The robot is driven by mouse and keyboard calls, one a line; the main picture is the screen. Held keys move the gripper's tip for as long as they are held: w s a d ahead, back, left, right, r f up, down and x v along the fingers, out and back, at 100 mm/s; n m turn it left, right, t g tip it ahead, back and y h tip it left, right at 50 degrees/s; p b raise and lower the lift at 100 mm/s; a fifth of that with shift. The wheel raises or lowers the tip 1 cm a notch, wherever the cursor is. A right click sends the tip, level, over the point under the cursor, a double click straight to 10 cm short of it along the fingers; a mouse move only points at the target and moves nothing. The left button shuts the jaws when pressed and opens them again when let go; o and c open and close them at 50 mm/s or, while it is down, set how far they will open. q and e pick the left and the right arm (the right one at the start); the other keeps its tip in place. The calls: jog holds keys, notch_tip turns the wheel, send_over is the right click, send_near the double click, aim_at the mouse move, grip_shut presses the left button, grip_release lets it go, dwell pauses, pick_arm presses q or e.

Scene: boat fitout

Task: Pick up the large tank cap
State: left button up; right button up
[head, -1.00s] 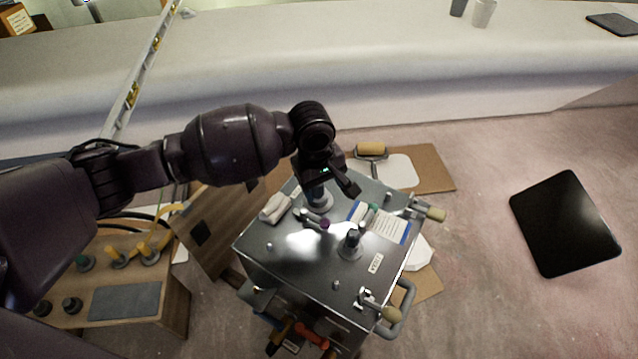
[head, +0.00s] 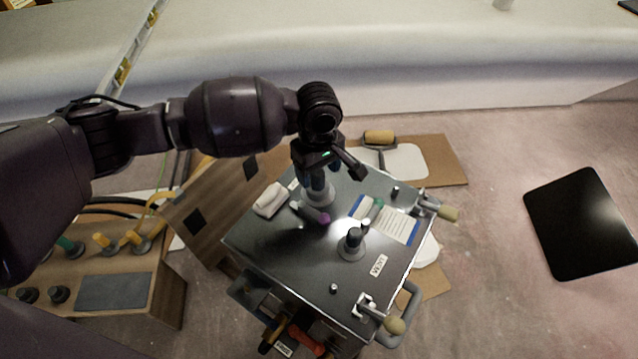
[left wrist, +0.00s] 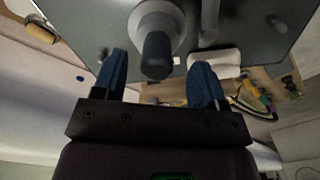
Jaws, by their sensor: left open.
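The large tank cap is a dark knob on a round grey base (head: 319,198), on top of the metal tank (head: 295,265). My left gripper (head: 317,181) is over it, pointing down, and partly hides it in the head view. In the left wrist view the cap's dark knob (left wrist: 157,55) stands between the two blue fingers of my open left gripper (left wrist: 160,66), with gaps at both sides. A smaller dark cap (head: 352,243) by the VENT label stands nearer the front. My right gripper is not in view.
On the tank lie a white cloth (head: 270,199), a purple-ended tool (head: 316,214), and a paper sheet (head: 398,228) with a green marker (head: 375,211). Clamps with tan knobs (head: 448,212) stick out at the right edge. A wooden box (head: 158,292) stands left.

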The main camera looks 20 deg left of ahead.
aim_at(319, 183)
pick_arm(q)
notch_tip(319, 183, down, 5)
jog(key=shift+r+b, duration=0.1)
jog(key=shift+b, duration=1.1)
jog(key=shift+f, duration=0.25)
jog(key=shift+w+r, duration=0.1)
jog(key=shift+r, duration=0.1)
jog(key=c, duration=0.7)
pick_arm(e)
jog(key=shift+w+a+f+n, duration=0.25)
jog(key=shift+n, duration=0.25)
